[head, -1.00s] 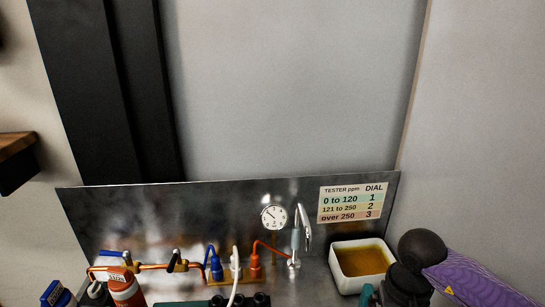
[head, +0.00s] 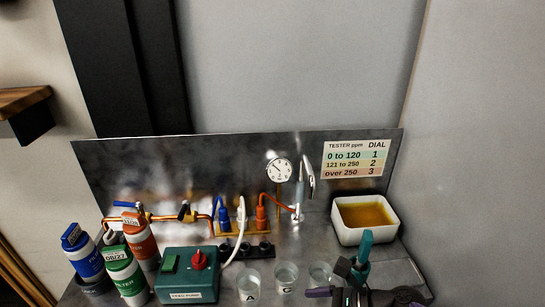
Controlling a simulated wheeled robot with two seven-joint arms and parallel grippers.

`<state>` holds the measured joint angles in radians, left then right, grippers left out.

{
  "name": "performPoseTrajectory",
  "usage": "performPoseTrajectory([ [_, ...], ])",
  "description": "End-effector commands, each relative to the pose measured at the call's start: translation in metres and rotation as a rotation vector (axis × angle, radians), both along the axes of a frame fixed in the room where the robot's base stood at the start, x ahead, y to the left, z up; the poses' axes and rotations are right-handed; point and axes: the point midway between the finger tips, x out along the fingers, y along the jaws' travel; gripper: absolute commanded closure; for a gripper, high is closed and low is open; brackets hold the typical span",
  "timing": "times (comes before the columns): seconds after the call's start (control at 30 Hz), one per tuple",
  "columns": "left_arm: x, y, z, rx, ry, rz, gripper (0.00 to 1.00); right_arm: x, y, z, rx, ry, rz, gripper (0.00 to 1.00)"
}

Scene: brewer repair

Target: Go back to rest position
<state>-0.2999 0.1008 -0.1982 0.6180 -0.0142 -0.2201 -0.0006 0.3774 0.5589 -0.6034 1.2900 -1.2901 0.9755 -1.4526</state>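My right gripper (head: 365,297) shows at the bottom right edge of the head view, dark with purple parts, largely cut off by the frame. A teal upright tool (head: 364,248) stands at the gripper; I cannot tell whether it is held or only beside it. My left gripper is not in view.
A white tray (head: 338,232) of amber liquid is at the right. Pipes, a gauge (head: 279,170) and a dial chart (head: 356,159) line the metal backsplash.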

Motion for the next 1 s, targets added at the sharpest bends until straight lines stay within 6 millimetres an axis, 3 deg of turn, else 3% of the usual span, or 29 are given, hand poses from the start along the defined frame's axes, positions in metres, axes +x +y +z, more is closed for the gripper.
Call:
performPoseTrajectory([
  [0.1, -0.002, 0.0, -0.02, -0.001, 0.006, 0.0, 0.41, 0.007, -0.015, -0.073, 0.407, 0.576, -0.643, 0.0],
  [0.17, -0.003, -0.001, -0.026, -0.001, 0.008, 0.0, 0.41, -0.001, -0.035, -0.115, 0.597, 0.857, -0.962, 0.0],
  [0.2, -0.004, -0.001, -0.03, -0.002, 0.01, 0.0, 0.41, -0.014, -0.05, -0.147, 0.716, 1.031, -1.171, 0.0],
  [0.27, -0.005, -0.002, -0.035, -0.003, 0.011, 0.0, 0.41, -0.046, -0.072, -0.195, 0.885, 1.273, -1.486, 0.0],
  [0.3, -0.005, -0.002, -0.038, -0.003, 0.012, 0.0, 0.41, -0.074, -0.084, -0.226, 0.992, 1.411, -1.692, 0.0],
  [0.37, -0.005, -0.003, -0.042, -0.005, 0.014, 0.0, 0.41, -0.122, -0.098, -0.265, 1.139, 1.579, -1.988, 0.0],
  [0.4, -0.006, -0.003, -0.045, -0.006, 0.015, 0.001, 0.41, -0.157, -0.104, -0.287, 1.226, 1.662, -2.18, 0.0],
  [0.43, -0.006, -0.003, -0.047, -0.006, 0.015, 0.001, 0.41, -0.183, -0.107, -0.3, -1.278, -1.694, 2.297, 0.0],
  [0.5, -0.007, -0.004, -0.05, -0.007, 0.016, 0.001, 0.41, -0.24, -0.109, -0.323, -1.155, -1.445, 2.131, 0.0],
  [0.6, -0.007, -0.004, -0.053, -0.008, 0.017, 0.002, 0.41, -0.303, -0.106, -0.338, -1.033, -1.187, 1.964, 0.0],
  [0.7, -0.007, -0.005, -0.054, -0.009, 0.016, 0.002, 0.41, -0.337, -0.102, -0.342, -0.971, -1.047, 1.875, 0.0],
  [0.8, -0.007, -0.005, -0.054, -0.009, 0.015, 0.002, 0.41, -0.347, -0.101, -0.342, -0.954, -1.002, 1.847, 0.0],
  [1.0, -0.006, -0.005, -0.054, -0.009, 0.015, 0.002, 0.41, -0.346, -0.102, -0.342, -0.955, -1.006, 1.848, 0.0],
])
